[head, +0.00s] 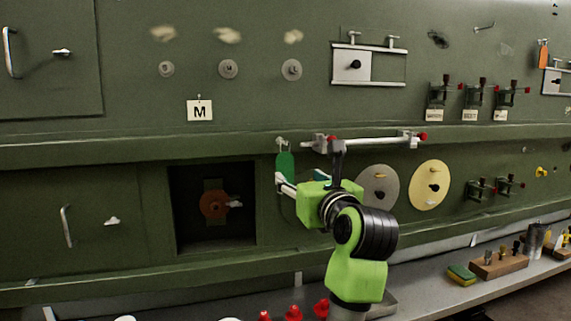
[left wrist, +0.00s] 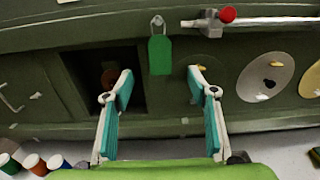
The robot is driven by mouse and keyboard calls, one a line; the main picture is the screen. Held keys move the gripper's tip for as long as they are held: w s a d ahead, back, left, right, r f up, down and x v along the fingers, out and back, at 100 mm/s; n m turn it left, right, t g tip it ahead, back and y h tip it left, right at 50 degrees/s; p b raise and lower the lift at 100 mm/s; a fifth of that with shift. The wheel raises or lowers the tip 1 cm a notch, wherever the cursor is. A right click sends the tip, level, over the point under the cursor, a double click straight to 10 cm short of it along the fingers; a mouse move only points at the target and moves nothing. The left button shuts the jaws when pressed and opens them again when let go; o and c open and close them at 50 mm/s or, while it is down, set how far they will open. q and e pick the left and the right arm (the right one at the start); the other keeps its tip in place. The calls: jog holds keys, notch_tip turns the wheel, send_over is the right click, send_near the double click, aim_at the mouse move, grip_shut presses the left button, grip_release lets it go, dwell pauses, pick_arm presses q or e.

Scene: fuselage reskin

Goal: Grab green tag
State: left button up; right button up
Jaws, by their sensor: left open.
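The green tag (head: 285,165) hangs from a small hook on the green wall panel, left of a horizontal bar. It also shows in the left wrist view (left wrist: 160,56), upright and near the top centre. My left gripper (head: 282,184) is at the lower part of the tag in the head view and partly covers what is behind it. In the left wrist view its two teal-padded fingers (left wrist: 160,82) are spread wide, with the tag beyond and above the gap between them. Nothing is held. My right gripper is not in view.
A white bar with red ends (head: 375,141) runs right of the tag. A dark square recess (head: 190,180) lies to the left. Grey (head: 378,180) and cream (head: 429,188) discs are mounted to the right. Red items (head: 293,312) stand on the shelf below.

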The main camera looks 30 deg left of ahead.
aim_at(285, 166)
pick_arm(q)
jog(key=p+x, duration=0.1)
jog(key=x, duration=0.2)
jog(key=p+x, duration=0.1)
jog(key=x, duration=0.2)
jog(key=shift+w+a+r, duration=0.15)
jog(key=shift+a+r, duration=0.1)
jog(key=p+x, duration=0.2)
jog(key=x, duration=0.1)
jog(key=shift+w+a+p, duration=0.1)
jog(key=shift+a+p, duration=0.05)
jog(key=shift+p, duration=0.25)
jog(key=shift+w+a+f, duration=0.15)
jog(key=shift+w+a, duration=0.2)
jog(key=shift+a, duration=0.1)
jog(key=shift+d, duration=0.15)
jog(key=c, duration=0.9)
